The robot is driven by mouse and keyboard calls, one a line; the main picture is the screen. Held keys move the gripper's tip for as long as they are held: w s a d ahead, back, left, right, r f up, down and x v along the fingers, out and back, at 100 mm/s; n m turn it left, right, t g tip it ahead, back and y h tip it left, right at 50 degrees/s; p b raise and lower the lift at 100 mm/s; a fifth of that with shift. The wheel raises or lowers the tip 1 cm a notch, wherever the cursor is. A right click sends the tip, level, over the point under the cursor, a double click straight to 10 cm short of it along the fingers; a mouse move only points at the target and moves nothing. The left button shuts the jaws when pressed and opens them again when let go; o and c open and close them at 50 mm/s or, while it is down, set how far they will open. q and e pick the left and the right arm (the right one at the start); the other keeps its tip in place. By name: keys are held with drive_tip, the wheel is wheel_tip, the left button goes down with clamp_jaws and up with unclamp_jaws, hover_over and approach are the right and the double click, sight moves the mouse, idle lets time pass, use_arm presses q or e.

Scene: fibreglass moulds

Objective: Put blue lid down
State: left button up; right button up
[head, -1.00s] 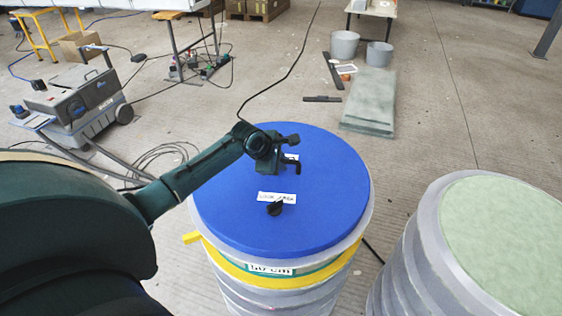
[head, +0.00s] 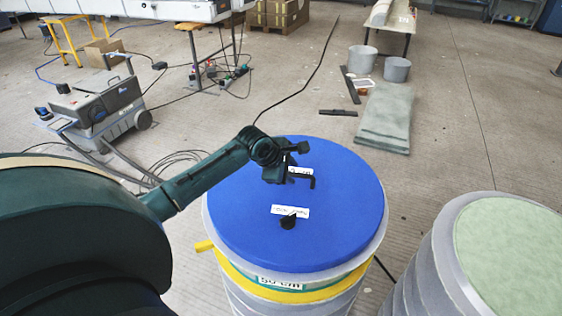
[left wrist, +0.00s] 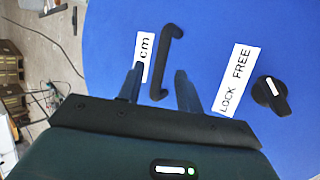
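The round blue lid (head: 335,228) lies flat on top of a grey ribbed drum (head: 300,308), seen in the head view. It carries a black bar handle (head: 308,179), two white labels and a black knob (head: 288,222). In the left wrist view the handle (left wrist: 166,62) appears between the two spread fingers of my left gripper (left wrist: 159,75), with space on both sides. My left gripper (head: 284,165) is open and over the far part of the lid; no grip on the handle shows. My right gripper is not in view.
A yellow band (head: 300,295) circles the drum below the lid, with a tab at the left. A second grey drum with a pale green top (head: 515,245) stands at the right. Two buckets (head: 362,58) and a grey slab (head: 385,115) are on the floor behind. A grey machine (head: 100,100) stands at left.

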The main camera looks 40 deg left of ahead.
use_arm(q)
drive_tip(key=v, duration=0.7)
drive_tip(key=shift+s+r, duration=0.2)
drive_tip(key=shift+r, duration=0.1)
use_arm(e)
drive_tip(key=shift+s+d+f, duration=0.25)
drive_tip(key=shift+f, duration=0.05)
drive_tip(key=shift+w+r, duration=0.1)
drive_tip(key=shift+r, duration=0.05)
